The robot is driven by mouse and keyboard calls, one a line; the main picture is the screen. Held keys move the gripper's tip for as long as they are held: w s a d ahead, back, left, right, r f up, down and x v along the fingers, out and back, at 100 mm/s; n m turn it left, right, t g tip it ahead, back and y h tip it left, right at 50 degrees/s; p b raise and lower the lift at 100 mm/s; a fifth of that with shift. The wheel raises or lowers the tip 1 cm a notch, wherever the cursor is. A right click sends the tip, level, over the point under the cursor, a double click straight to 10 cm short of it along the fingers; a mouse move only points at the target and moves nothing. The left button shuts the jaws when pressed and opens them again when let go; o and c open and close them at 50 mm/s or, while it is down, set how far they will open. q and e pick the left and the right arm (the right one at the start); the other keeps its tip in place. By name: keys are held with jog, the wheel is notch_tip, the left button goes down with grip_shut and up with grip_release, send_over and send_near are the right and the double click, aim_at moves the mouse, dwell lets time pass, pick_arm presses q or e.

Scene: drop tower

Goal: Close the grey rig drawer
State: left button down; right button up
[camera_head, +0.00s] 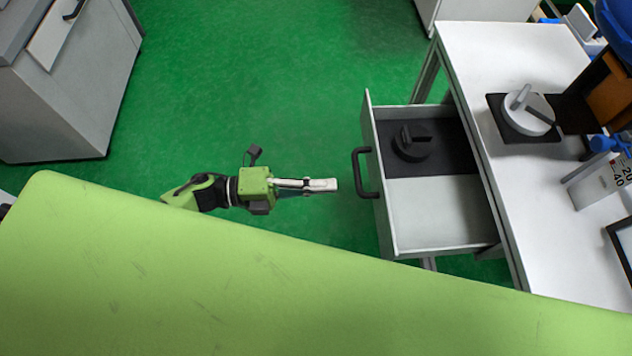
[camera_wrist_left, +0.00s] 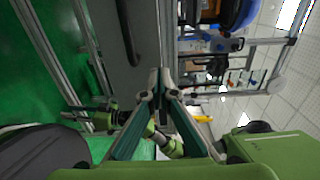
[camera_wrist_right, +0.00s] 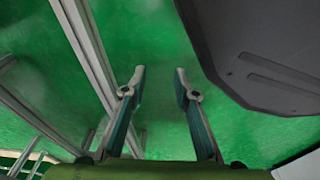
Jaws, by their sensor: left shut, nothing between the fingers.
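The grey rig drawer (camera_head: 440,212) stands pulled out to the left from under the white table in the head view. Its dark handle (camera_head: 363,172) is on the left face of its front. My left gripper (camera_head: 335,185) is shut and empty, a short gap to the left of the handle and pointing at it. In the left wrist view, its fingertips (camera_wrist_left: 160,72) meet in front of a grey panel, with a dark bar across it. My right gripper (camera_wrist_right: 160,75) is open and empty above the green floor in the right wrist view.
A dark round object (camera_head: 412,146) on a black mat lies inside the drawer. The white table (camera_head: 530,220) carries a grey dial-like piece (camera_head: 528,112) and other gear. A grey cabinet (camera_head: 60,95) stands at upper left. Green floor is clear between cabinet and drawer.

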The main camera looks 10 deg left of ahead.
aim_at(382, 182)
pick_arm(q)
jog(key=x, duration=0.9)
jog(key=shift+w+d, duration=0.1)
jog(key=shift+d+f, duration=0.1)
pick_arm(e)
jog(key=shift+s+d+f, duration=0.1)
jog(key=shift+s+f, duration=0.45)
jog(key=shift+s, duration=0.1)
